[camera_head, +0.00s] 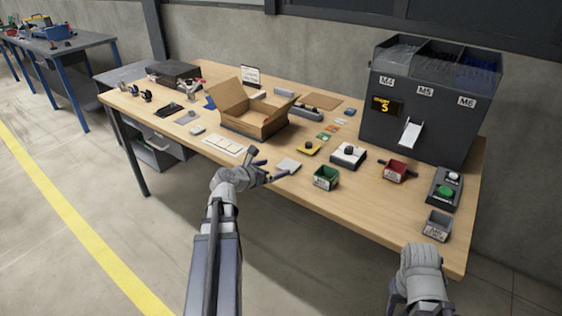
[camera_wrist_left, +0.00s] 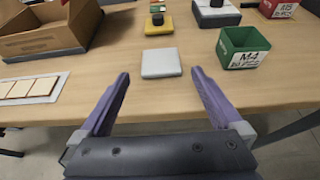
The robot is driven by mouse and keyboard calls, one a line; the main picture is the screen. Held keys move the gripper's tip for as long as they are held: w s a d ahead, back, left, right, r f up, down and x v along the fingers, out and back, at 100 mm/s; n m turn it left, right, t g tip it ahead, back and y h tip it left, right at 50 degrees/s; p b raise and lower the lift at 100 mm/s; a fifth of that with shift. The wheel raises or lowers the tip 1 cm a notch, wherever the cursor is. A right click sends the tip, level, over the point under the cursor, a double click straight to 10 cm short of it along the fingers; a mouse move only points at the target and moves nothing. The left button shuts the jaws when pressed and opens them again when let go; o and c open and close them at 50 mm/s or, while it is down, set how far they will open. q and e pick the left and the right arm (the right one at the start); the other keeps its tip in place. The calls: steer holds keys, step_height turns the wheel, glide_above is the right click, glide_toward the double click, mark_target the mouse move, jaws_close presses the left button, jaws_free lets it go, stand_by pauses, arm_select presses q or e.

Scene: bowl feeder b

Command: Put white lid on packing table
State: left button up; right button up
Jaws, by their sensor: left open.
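A flat, pale square piece that looks like the white lid (camera_head: 289,165) lies on the wooden packing table (camera_head: 340,205) near its front edge. It also shows in the left wrist view (camera_wrist_left: 161,63), just ahead of the fingers. My left gripper (camera_head: 268,166) is open and empty, with its two purple fingers (camera_wrist_left: 160,76) spread on either side of the line to the lid. The fingers do not close on it. My right gripper is at the lower right, off the table's front edge; its wrist shows, but its fingertips cannot be made out.
A green bin (camera_head: 326,178) stands right of the lid, and a yellow block (camera_head: 307,148) lies behind it. An open cardboard box (camera_head: 250,122) and a tray of pale cards (camera_head: 222,146) are to the left. A red bin (camera_head: 395,171) and a dark feeder (camera_head: 421,120) stand further right.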

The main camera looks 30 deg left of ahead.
arm_select(q)
steer(key=shift+v, duration=1.15)
